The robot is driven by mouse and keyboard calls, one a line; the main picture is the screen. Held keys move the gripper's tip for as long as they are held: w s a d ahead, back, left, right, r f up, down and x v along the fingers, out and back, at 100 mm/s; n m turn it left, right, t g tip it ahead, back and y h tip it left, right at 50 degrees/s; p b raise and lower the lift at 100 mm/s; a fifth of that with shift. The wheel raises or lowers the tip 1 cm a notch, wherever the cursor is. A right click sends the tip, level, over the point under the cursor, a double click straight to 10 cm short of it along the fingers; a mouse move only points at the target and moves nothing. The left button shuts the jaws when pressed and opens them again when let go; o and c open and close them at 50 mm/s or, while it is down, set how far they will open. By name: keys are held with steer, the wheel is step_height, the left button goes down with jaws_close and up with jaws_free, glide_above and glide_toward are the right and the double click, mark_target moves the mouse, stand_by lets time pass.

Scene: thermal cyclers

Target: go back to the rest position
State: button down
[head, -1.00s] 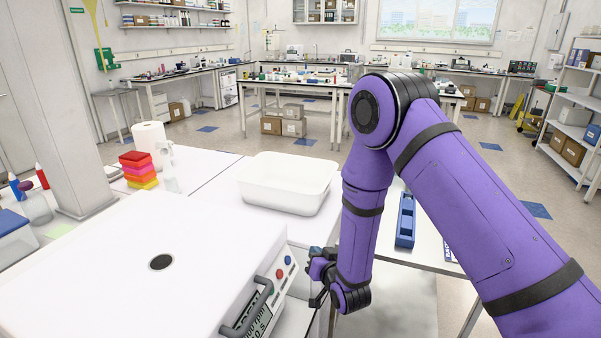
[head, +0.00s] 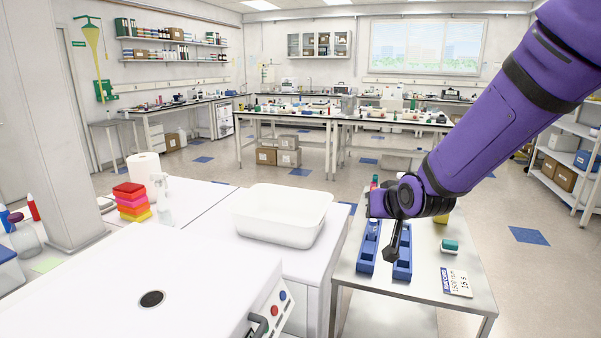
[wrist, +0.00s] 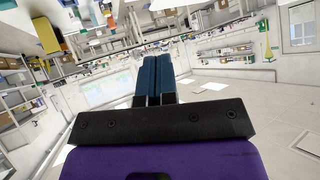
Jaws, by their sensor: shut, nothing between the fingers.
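My gripper (head: 392,258) hangs from my purple arm in the head view, at the blue racks on the small metal table (head: 350,289). In the wrist view my gripper (wrist: 153,75) shows two blue-tipped fingers pressed together with nothing between them. The wrist view looks out over the room, seen tilted, with no bench object near the fingers. The head view does not show clearly how high the gripper is above the table.
Two blue racks (head: 368,247) lie on the metal table, with a teal-topped block (head: 450,246) and a printed card (head: 457,283). A white tub (head: 283,215) stands on the bench to the left. A white machine (head: 190,290) with a round dark opening fills the lower left.

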steer(key=s+d+r+g+h, duration=0.1)
steer(key=s+d+r, duration=0.35)
steer(key=s, duration=0.25)
steer(key=s+d+r+g+h, duration=0.1)
steer(key=s+d+r, duration=0.3)
steer(key=s+r, duration=0.15)
steer(key=s+d+r+g, duration=0.1)
steer(key=s+d, duration=0.1)
steer(key=s, duration=0.7)
steer(key=s+d+r+g, duration=0.1)
steer(key=s+d+g, duration=0.1)
steer(key=s, duration=0.7)
steer(key=shift+s+d+m+h, duration=0.2)
steer(key=shift+d+m+h, duration=0.1)
steer(key=shift+m, duration=0.1)
